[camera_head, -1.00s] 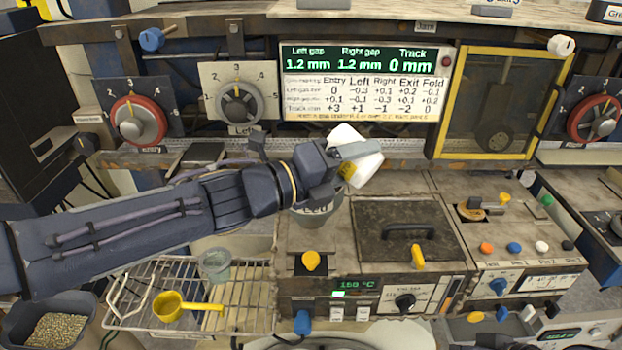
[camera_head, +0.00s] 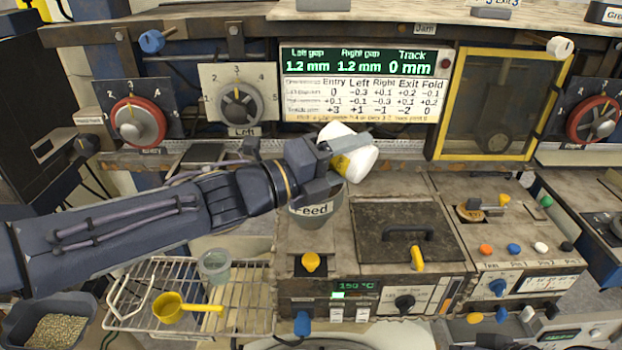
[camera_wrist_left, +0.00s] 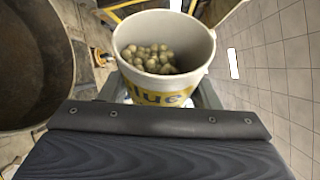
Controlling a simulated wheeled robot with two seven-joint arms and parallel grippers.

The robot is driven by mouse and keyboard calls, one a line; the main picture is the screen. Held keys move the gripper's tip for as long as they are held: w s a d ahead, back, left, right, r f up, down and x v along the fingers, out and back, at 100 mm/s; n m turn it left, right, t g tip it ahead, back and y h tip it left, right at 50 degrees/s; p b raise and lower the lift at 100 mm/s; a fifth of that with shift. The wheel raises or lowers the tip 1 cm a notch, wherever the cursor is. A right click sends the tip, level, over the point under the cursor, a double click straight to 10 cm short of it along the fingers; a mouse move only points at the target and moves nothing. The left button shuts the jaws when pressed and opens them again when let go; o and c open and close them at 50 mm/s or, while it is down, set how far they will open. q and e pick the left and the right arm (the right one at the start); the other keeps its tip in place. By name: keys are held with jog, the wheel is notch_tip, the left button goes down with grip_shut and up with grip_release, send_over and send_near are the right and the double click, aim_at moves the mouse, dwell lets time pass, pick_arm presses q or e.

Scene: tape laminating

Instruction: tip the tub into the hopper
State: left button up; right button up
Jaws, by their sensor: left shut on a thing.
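The white tub (camera_head: 357,158) with a yellow band is tilted in the head view. My left gripper (camera_head: 335,166) is shut on it and holds it just above the hopper (camera_head: 317,207), a grey bowl marked "Feed". The gripper partly hides the hopper's mouth. In the left wrist view the tub (camera_wrist_left: 164,84) shows its open mouth, with several round tan pellets inside and a "Glue" label. A large dark round bowl at the left of that view (camera_wrist_left: 30,65) looks like the hopper, apart from the tub. My right gripper is not in view.
A wire rack (camera_head: 245,302) with a yellow scoop (camera_head: 170,306) and a clear cup (camera_head: 214,265) lies below the arm. A grey bin of pellets (camera_head: 52,328) is at lower left. A dark lid with a handle (camera_head: 405,236) sits right of the hopper.

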pick_arm(q)
jog(key=shift+w+a+r+n, duration=0.2)
jog(key=shift+w+a+n, duration=0.05)
jog(key=shift+a+n, duration=0.15)
jog(key=shift+w+a+f+n+t+h+b, duration=0.15)
jog(key=shift+f+n+t+h+b, duration=0.25)
jog(key=shift+n+b, duration=0.5)
dwell(0.4)
jog(key=shift+w+a+r+n+t+b, duration=0.15)
jog(key=shift+r+n+t+b, duration=0.15)
jog(key=shift+n, duration=0.25)
jog(key=shift+w+a+r+n+t+b, duration=0.1)
jog(key=shift+r+n+t+b, duration=0.1)
jog(key=shift+n+b, duration=0.3)
dwell(0.7)
jog(key=shift+w+a+r+n+t+h+b, duration=0.2)
jog(key=shift+n+b, duration=0.25)
jog(key=shift+n, duration=0.3)
jog(key=shift+w+a+r+n+t+h+b, duration=0.1)
jog(key=shift+a+r+n+t+b, duration=0.2)
jog(key=shift+n, duration=0.4)
dwell(0.9)
